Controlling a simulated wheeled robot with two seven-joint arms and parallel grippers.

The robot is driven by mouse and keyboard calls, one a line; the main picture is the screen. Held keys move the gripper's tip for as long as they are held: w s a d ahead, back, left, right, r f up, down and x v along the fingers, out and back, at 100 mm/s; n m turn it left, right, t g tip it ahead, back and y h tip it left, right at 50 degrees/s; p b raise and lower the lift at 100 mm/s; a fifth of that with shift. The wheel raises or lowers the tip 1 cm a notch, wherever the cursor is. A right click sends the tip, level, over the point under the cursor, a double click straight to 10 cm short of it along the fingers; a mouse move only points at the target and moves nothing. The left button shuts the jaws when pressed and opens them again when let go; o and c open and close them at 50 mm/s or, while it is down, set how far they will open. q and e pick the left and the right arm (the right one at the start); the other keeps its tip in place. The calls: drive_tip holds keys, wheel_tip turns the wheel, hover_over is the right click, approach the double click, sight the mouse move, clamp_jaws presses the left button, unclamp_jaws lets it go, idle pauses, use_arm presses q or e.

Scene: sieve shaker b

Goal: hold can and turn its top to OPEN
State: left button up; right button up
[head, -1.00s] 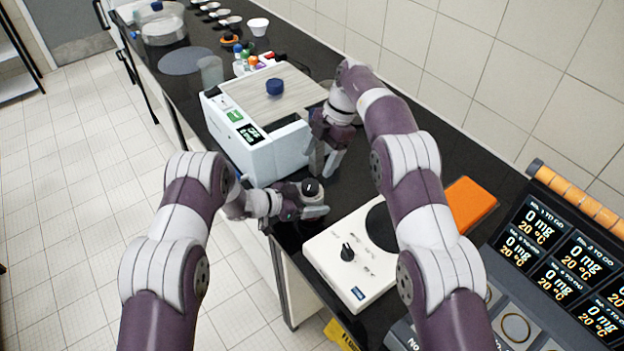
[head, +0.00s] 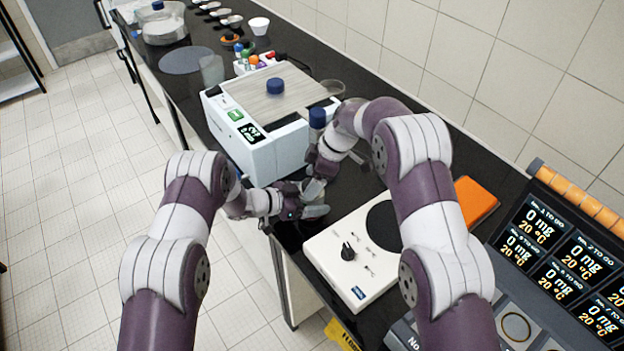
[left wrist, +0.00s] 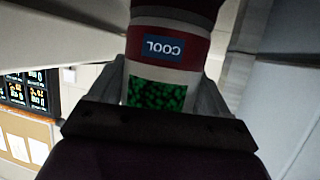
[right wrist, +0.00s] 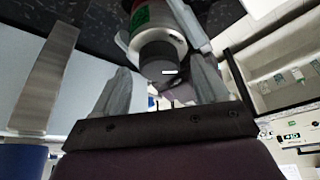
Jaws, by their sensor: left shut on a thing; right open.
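The can is clamped in my left gripper (head: 306,207), low beside the white machine in the head view. In the left wrist view the can (left wrist: 160,60) shows a white body, a red band, an upside-down blue COOL label and a green speckled window. My left fingers sit on both sides of it. In the right wrist view the can's dark top (right wrist: 160,62) with a small white mark points towards my right gripper (right wrist: 160,82). The right fingers are apart, on either side of the top, with gaps visible. In the head view my right gripper (head: 314,180) largely hides the can.
The white machine (head: 255,150) stands just behind the grippers, with a blue knob (head: 275,86) on its lid. A blue-capped bottle (head: 317,118) is near its right side. A white panel (head: 340,255) with a dark disc and an orange pad (head: 474,202) lie to the right.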

drive_tip(key=shift+a+f, duration=0.1)
drive_tip(key=shift+f, duration=0.15)
drive_tip(key=c, duration=1.1)
drive_tip(key=n+g, duration=0.1)
drive_tip(key=n, duration=0.3)
drive_tip(key=shift+w+n+g, duration=0.15)
drive_tip(key=shift+n+g, duration=0.25)
drive_tip(key=shift+n+g+h, duration=0.5)
drive_tip(key=shift+n+g, duration=0.2)
drive_tip(key=shift+n, duration=1.5)
